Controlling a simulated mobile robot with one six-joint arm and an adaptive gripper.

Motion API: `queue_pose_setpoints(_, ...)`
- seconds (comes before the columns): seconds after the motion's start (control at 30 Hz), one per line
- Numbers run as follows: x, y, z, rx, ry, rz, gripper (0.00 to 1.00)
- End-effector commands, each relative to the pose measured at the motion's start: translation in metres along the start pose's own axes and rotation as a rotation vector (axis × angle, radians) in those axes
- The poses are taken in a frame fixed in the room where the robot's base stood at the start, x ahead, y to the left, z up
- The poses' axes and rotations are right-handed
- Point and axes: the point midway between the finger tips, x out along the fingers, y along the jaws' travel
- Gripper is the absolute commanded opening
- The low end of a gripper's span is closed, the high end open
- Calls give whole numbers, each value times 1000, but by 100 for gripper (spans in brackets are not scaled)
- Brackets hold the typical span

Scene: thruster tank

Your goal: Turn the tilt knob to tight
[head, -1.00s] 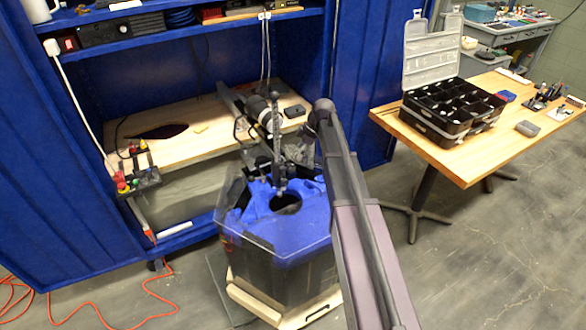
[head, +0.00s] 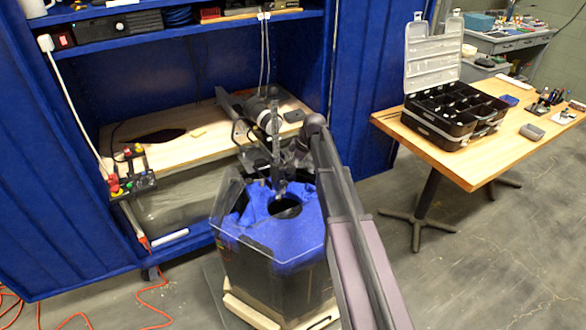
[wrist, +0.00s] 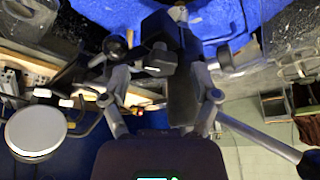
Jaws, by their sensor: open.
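A trolling-motor-like thruster with a grey round housing (head: 256,108) and an upright shaft (head: 276,140) is mounted at the blue-topped tank (head: 300,238). In the head view my gripper (head: 297,154) is beside the shaft, above the tank's back edge, partly hidden by my wrist. In the wrist view my gripper (wrist: 160,72) has its fingers apart around a dark bracket (wrist: 183,85). A round black knob (wrist: 115,45) shows near the left finger. I cannot tell for sure that it is the tilt knob, nor whether a finger touches it.
A wooden bench (head: 160,145) in the blue cabinet lies behind the tank. A switch box (head: 130,182) hangs at its front left. A table (head: 480,160) with an open black organizer (head: 455,112) stands at right. Orange cable (head: 155,295) lies on the floor at left.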

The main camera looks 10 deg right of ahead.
Motion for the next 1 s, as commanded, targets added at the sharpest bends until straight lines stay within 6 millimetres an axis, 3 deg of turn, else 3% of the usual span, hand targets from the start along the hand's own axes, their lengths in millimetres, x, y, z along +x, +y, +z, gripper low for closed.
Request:
queue_pose_setpoints(0.33,1,0,0,0,0,0,78)
queue_pose_setpoints(0.37,1,0,0,0,0,0,72)
queue_pose_setpoints(0.6,1,0,-1,-1,0,0,1)
queue_pose_setpoints(1.0,2,-1,-1,33,0,13,0)
